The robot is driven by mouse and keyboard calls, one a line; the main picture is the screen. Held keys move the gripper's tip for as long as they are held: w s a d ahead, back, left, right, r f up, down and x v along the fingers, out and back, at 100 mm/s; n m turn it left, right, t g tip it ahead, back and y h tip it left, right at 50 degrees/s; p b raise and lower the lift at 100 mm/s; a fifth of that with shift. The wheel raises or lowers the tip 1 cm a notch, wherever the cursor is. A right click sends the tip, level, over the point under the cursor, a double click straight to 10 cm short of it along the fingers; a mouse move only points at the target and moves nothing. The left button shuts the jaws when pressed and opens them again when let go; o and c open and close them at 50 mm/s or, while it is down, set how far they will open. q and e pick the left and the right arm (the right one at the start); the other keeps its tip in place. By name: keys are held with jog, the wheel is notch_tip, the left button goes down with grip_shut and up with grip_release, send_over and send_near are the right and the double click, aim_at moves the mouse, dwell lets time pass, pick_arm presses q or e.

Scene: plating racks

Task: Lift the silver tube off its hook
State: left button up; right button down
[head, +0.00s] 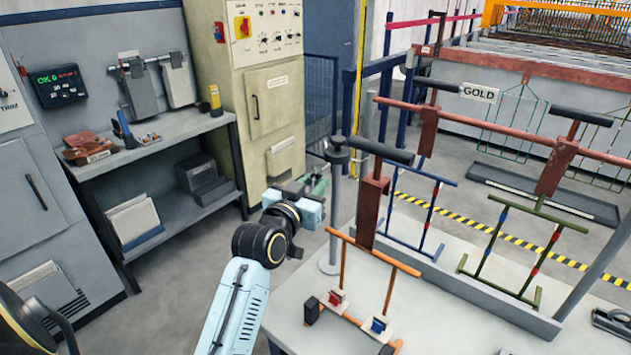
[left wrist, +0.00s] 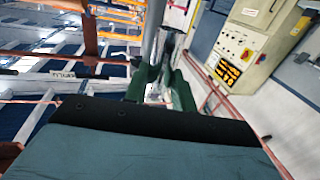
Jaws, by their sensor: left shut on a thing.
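An upright grey, silver-looking tube (head: 333,222) stands at the near left corner of the pale bench, with a dark cap on top and a round foot below. The exact contact is partly hidden, and I cannot make out a separate hook. My right gripper is not in view.
An orange rack (head: 341,255) with small red and blue parts stands right of the tube. Blue (head: 428,215) and green (head: 486,250) racks are farther right, under a red bar (head: 490,131). A grey shelf unit (head: 172,130) and a beige cabinet (head: 262,90) stand behind.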

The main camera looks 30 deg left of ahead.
pick_arm(q)
jog(key=shift+s, duration=0.3)
jog(key=shift+s, duration=0.1)
jog(key=s+p, duration=0.3)
jog(key=s, duration=0.3)
jog(key=shift+s+a+r, duration=0.35)
jog(key=shift+s+r, duration=0.05)
jog(key=shift+r, duration=0.05)
